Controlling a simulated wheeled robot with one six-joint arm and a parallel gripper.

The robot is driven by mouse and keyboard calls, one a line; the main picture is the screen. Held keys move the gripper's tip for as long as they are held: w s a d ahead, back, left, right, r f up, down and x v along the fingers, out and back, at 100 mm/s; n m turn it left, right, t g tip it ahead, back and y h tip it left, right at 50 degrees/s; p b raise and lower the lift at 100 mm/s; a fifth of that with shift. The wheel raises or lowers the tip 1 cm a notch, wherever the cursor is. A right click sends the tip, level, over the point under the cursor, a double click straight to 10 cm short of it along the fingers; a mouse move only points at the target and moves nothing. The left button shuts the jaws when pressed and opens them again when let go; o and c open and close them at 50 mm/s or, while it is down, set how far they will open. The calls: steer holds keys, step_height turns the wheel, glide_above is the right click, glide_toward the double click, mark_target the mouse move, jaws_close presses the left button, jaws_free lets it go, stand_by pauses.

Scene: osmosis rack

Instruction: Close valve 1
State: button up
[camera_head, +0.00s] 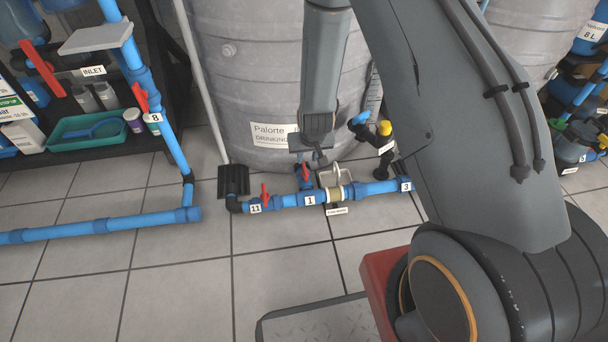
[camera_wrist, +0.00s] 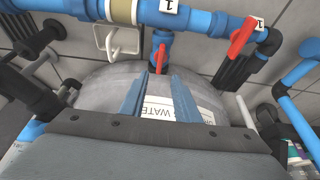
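Valve 1 is a red lever (camera_head: 306,172) on the short blue branch between the pipe labelled 1 (camera_head: 310,200) and the grey tank. The lever also shows in the wrist view (camera_wrist: 160,58), lying roughly along its branch. My gripper (camera_head: 317,156) points down beside the tank, close to this lever. In the wrist view my gripper (camera_wrist: 158,82) has two blue-grey fingers spread apart with an empty gap. The lever appears just beyond the fingertips, in line with the gap. I cannot tell the exact distance, and no contact is visible.
A second red lever (camera_head: 265,194) stands near label 11, and it shows right of valve 1 in the wrist view (camera_wrist: 241,37). The grey tank (camera_head: 240,80) is close behind. A yellow-topped black fitting (camera_head: 385,140) stands to the right.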

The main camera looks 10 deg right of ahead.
mark_target(305, 169)
steer(key=b+x, duration=0.4)
steer(key=x, duration=0.6)
steer(key=shift+f, duration=0.35)
steer(key=shift+c, duration=0.2)
jaws_close()
